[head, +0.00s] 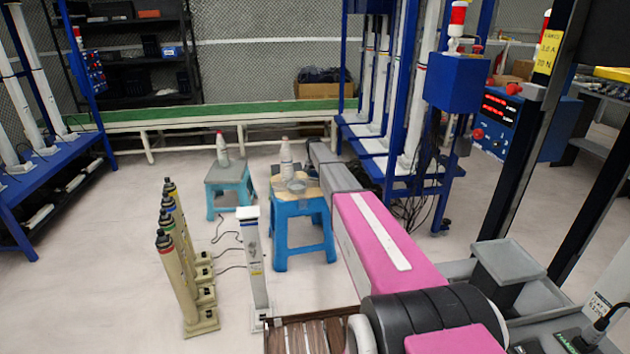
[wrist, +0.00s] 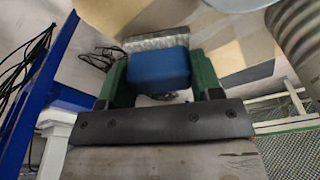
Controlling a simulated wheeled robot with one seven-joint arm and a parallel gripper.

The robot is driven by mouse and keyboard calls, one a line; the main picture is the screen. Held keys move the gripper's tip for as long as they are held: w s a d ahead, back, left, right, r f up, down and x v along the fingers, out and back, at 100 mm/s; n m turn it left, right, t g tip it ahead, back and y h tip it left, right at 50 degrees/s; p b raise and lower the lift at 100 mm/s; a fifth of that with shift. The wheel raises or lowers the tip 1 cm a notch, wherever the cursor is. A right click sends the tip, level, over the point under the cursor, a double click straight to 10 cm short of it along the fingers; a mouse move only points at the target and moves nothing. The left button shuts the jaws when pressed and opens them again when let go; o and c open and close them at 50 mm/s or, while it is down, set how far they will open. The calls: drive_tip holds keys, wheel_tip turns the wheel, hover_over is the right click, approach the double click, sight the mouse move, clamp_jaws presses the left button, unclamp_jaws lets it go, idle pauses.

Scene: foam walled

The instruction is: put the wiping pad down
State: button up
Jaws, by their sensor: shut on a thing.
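In the wrist view, my gripper (wrist: 160,72) has its two green fingers shut on the wiping pad (wrist: 160,70). The pad is a blue block with a pale grey, rough strip along its far edge. A tan surface (wrist: 135,18) lies beyond the pad; I cannot tell whether the pad touches it. In the head view, the far end of my arm reaches beside a blue stool (head: 301,223) with a light wooden top. My gripper and the pad cannot be made out there.
A white bottle (head: 286,155) and a round grey dish (head: 296,187) stand on the wooden top. Another stool (head: 228,178) holds a bottle with a red cap (head: 222,150). Beige cylinders (head: 180,262) and a white post (head: 254,260) stand on the floor to the left.

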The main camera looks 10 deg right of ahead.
sight(315, 177)
drive_tip(key=shift+f, duration=1.9)
drive_tip(key=shift+f, duration=0.15)
drive_tip(key=o, duration=0.8)
drive_tip(key=shift+o, duration=0.2)
wheel_tip(315, 177, up, 12)
drive_tip(key=s, duration=0.2)
drive_tip(key=s+a+f+n, duration=0.2)
drive_tip(key=s, duration=2.8)
drive_tip(key=s+a+f+n+g, duration=0.1)
drive_tip(key=s+a+f+n, duration=0.1)
drive_tip(key=s, duration=2.8)
drive_tip(key=shift+a+f+n+g+y, duration=0.15)
drive_tip(key=shift+a+n+g+y, duration=0.2)
drive_tip(key=shift+a, duration=0.25)
